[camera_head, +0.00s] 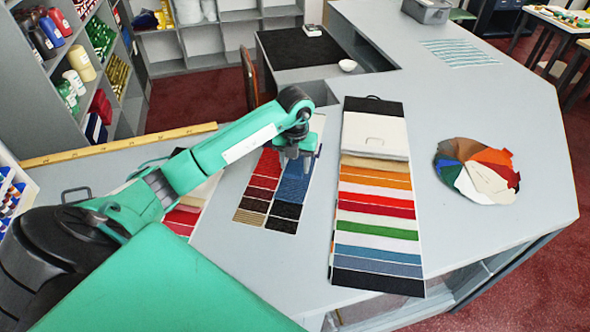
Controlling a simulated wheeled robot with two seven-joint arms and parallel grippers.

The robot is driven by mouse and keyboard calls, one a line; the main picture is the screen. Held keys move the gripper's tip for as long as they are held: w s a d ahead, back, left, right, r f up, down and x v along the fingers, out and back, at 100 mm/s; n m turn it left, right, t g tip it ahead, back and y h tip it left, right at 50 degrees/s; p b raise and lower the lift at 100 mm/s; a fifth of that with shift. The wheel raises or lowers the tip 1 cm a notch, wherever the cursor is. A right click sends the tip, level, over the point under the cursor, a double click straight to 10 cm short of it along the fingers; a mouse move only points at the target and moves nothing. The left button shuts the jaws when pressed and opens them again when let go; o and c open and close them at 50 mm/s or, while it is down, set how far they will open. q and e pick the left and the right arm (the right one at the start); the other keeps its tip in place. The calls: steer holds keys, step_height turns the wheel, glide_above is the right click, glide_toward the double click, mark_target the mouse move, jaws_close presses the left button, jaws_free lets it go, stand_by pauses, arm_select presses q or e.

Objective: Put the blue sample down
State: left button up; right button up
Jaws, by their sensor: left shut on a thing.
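My left gripper (295,160) points down over a two-column swatch card (270,190) near the middle of the counter. It is shut, and blue fabric, the blue sample (293,184), shows at and just below its fingertips. The card has red and brown-striped swatches in its left column and blue and dark ones in its right column. I cannot tell whether the blue sample touches the card or is just above it. The gripper and wrist hide the card's upper part. My right gripper is not in view.
A long striped swatch card (375,215) lies right of the gripper. A round fan of coloured swatches (478,170) lies farther right. A yellow ruler (120,145) lies along the left edge. Bare counter (262,262) shows in front of the two-column card.

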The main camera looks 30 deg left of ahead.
mark_target(295, 167)
arm_select(q)
step_height(295, 167, down, 4)
steer(key=shift+r+p, duration=0.25)
steer(key=shift+p, duration=0.3)
steer(key=shift+f, duration=0.2)
steer(key=shift+f, duration=0.1)
steer(key=o, duration=0.9)
steer(key=shift+o, duration=0.2)
